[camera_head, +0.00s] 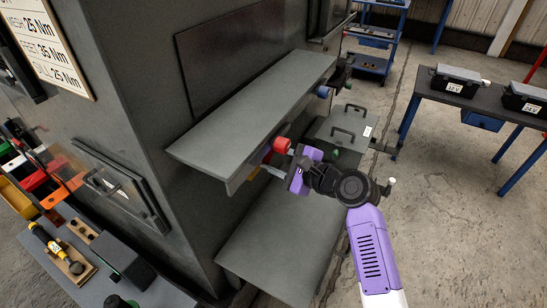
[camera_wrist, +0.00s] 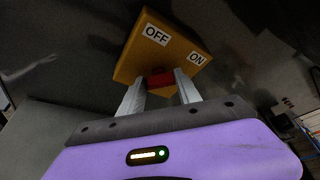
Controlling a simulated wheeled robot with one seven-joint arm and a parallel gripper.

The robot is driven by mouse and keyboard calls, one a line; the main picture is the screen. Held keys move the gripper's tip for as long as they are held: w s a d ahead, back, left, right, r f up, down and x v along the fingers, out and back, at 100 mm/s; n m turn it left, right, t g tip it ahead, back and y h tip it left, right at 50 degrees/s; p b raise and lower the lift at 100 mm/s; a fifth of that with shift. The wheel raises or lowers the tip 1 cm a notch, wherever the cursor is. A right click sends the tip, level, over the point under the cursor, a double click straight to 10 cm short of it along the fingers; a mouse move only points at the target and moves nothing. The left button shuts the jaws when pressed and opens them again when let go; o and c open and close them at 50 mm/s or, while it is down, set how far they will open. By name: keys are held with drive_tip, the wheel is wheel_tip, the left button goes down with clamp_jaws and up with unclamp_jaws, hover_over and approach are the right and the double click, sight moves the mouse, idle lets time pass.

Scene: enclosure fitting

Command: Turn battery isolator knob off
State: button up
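A yellow isolator plate (camera_wrist: 183,48) with white OFF and ON labels fills the upper middle of the wrist view and sits at a tilt there. A red knob (camera_wrist: 160,79) is at its lower edge, nearest me. In the head view my gripper (camera_head: 264,170) reaches in under the edge of a grey shelf, and the knob cannot be made out there.
The grey shelf (camera_head: 255,105) of the cabinet lies just above my gripper, with a red round part (camera_head: 281,145) and a blue one (camera_head: 323,91) along its edge. A lower grey shelf (camera_head: 280,245) is beneath. A bench with black cases (camera_head: 457,80) stands at right, beyond open floor.

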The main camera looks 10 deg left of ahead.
clamp_jaws()
drive_tip(key=shift+f, duration=0.1)
